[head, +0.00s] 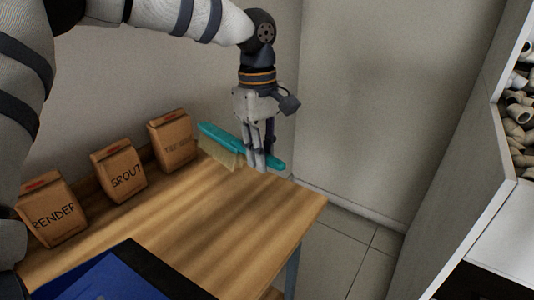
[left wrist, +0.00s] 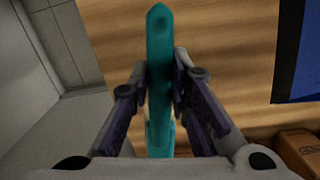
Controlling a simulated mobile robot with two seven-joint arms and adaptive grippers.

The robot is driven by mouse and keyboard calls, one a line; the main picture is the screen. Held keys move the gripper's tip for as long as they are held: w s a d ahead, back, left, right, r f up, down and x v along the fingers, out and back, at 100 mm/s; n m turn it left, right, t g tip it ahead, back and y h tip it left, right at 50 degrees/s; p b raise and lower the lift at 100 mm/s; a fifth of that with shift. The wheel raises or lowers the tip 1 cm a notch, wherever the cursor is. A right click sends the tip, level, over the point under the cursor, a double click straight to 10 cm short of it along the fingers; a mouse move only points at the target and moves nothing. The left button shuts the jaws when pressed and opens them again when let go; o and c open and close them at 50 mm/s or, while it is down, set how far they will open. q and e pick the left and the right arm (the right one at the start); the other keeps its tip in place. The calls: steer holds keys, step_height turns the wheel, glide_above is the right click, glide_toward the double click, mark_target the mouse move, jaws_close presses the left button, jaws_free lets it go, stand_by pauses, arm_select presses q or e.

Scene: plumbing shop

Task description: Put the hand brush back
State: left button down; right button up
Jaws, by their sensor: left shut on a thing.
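The hand brush has a teal back (head: 221,137) and pale bristles (head: 217,153). In the head view it is at the far end of the wooden table (head: 240,215), with its bristles facing down toward the tabletop. My left gripper (head: 262,160) comes down from above and is shut on the brush's handle end. In the left wrist view the teal brush (left wrist: 160,70) runs lengthwise between the two fingers of my left gripper (left wrist: 161,85). I cannot tell whether the bristles touch the table. My right gripper is not in view.
Three brown paper bags stand along the wall: render (head: 50,209), grout (head: 120,170) and one with unclear lettering (head: 172,140). A blue and black item (head: 105,279) lies at the table's near edge. Shelves with pipe fittings (head: 519,120) stand at right. The table's middle is clear.

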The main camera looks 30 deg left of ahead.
arm_select(q)
steer(key=shift+s+f, duration=0.1)
steer(key=shift+f, duration=0.3)
steer(key=shift+f+b, duration=0.65)
steer(key=shift+f, duration=3)
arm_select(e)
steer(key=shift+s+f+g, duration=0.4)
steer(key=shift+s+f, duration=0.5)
arm_select(q)
steer(key=c, duration=1.4)
jaws_free()
steer(key=r, duration=1.2)
steer(key=shift+w+a, duration=0.2)
steer(key=shift+a, duration=0.2)
